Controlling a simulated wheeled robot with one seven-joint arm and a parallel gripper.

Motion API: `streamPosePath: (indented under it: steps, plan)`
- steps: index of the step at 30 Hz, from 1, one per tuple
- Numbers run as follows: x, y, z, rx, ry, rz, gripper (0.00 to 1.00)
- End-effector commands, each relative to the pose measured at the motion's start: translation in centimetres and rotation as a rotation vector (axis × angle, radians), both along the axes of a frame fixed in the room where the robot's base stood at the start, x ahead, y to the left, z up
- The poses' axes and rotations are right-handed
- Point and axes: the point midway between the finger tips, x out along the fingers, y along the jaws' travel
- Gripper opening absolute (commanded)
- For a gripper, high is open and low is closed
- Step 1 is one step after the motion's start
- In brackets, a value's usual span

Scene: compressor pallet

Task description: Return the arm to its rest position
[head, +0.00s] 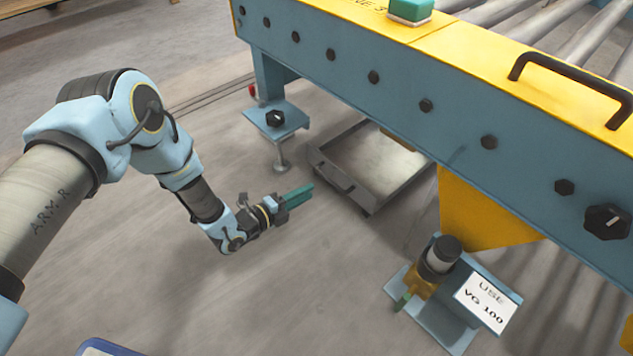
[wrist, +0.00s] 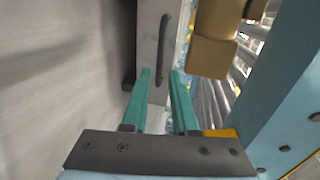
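My arm (head: 140,125) reaches in from the left in the head view, bent at the elbow, with its lower part angled down and right. My gripper (head: 308,190) points right toward the drip tray, in front of the blue conveyor frame. In the wrist view my gripper (wrist: 160,75) shows two teal fingers with a clear gap between them. It is open, and nothing is held between the fingers. It appears to touch nothing.
The grey tray (head: 330,172) lies under the conveyor (head: 450,115), just beyond the fingertips. The floor (head: 200,295) around the arm is mostly clear.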

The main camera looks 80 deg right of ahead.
Motion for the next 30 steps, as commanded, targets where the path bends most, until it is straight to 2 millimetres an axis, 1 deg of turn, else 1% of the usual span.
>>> streamPosePath:
  steps: [2,5,21,23,25,26,29,30]
  plan:
    - [0.3,0.5,0.2,0.002,0.000,0.000,0.27]
    - [0.4,0.8,0.2,0.002,0.000,-0.001,0.27]
    - [0.5,0.7,0.1,0.002,0.000,-0.001,0.27]
    - [0.7,0.6,0.3,0.005,0.000,0.004,0.27]
    - [1.8,0.2,0.9,0.020,0.000,0.025,0.27]
    - [2.7,-0.1,1.3,0.033,0.002,0.042,0.27]
    - [7.2,-1.2,3.3,0.106,0.011,0.134,0.27]
    - [9.6,-1.6,4.4,0.147,0.019,0.185,0.27]
